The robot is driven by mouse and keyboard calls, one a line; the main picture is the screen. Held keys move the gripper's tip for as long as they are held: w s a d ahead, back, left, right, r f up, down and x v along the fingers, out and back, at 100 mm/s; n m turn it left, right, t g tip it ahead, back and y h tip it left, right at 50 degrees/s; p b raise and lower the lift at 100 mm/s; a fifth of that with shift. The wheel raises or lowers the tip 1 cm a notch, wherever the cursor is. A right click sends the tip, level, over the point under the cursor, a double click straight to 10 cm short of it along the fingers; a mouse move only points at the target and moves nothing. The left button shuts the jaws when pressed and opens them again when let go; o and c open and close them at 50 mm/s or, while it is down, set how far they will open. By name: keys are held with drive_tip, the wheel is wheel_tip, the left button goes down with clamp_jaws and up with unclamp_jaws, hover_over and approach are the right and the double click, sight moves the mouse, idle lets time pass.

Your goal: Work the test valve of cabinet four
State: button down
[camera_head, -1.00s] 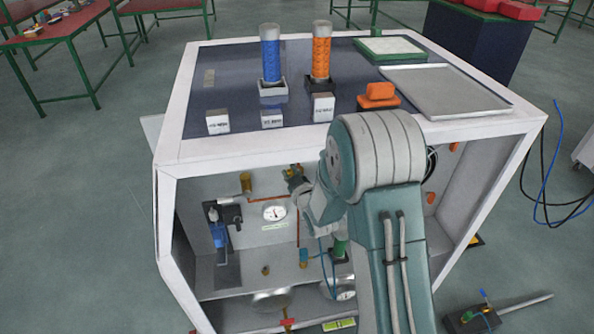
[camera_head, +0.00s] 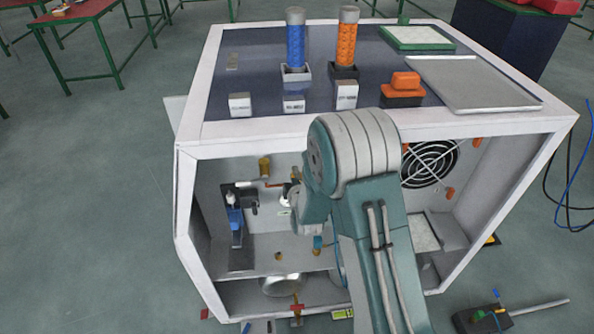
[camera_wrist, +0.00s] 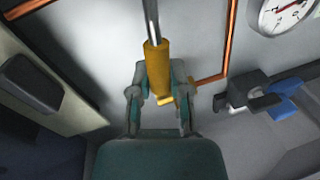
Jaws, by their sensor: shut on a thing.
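In the wrist view, my gripper (camera_wrist: 160,97) is shut on the lower end of a yellow-brass valve piece (camera_wrist: 157,62), one finger on each side. A shiny metal rod runs up from that piece, and a small yellow tab shows between the fingers. In the head view, my wrist reaches into the open front of the white cabinet (camera_head: 250,132), and the fingers are mostly hidden by the arm. A brass fitting (camera_head: 264,167) shows just left of my wrist. I cannot tell whether it is the held piece.
A round gauge (camera_wrist: 287,12), a copper pipe (camera_wrist: 228,50) and a black-and-blue fitting (camera_wrist: 275,100) are close by in the wrist view. The head view shows a blue fitting (camera_head: 235,217) at left inside, a fan (camera_head: 430,162) at right and a tray (camera_head: 470,87) on top.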

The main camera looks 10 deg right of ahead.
drive_tip(key=shift+a+f+n+h, duration=0.15)
drive_tip(key=shift+f+n+h, duration=0.15)
drive_tip(key=shift+f+n, duration=0.65)
drive_tip(key=c, duration=0.6)
unclamp_jaws()
drive_tip(key=shift+o, duration=0.2)
drive_tip(key=shift+a, duration=0.1)
drive_tip(key=shift+r, duration=0.1)
drive_tip(key=s+r, duration=0.2)
drive_tip(key=s, duration=0.9)
drive_tip(key=shift+s, duration=0.3)
drive_tip(key=shift+r, duration=0.1)
